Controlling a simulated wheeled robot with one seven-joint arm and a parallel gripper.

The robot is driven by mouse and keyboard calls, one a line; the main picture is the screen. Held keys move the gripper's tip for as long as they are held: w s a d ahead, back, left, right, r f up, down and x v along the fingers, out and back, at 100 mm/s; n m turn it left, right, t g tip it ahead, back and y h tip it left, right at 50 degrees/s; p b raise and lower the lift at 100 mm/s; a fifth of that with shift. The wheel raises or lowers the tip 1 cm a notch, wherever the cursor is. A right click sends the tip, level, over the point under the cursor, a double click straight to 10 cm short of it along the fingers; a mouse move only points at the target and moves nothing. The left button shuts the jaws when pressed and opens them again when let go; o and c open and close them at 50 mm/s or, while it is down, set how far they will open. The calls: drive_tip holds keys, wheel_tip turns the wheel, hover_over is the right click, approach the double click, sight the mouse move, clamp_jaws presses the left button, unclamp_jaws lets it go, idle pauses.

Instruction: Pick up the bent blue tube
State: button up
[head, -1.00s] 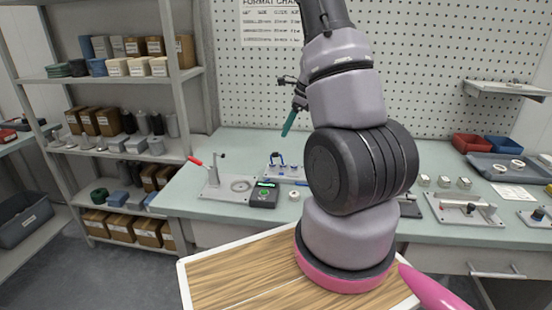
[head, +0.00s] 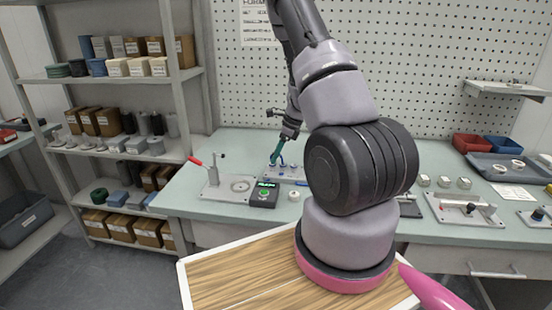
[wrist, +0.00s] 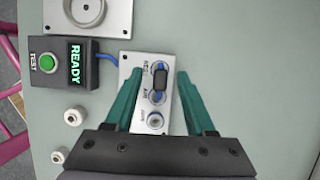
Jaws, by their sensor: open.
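The bent blue tube (wrist: 158,97) stands on a light metal plate (wrist: 140,118) with labelled round ports; from above its blue ends show with a dark piece across its middle. My gripper (wrist: 159,74) is open, with one teal finger on each side of the tube in the wrist view. Nothing is held, and gaps show between fingers and tube. How far the fingertips are above the plate is hard to tell. In the head view my gripper (head: 275,157) is at the plate and partly hides the tube.
A black test box (wrist: 62,62) with a green button and a READY display is left of the plate, joined to it by a blue cable (wrist: 107,58). Two small white round parts (wrist: 74,115) lie nearby. The bench right of the plate is clear in the wrist view.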

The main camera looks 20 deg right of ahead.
clamp_jaws()
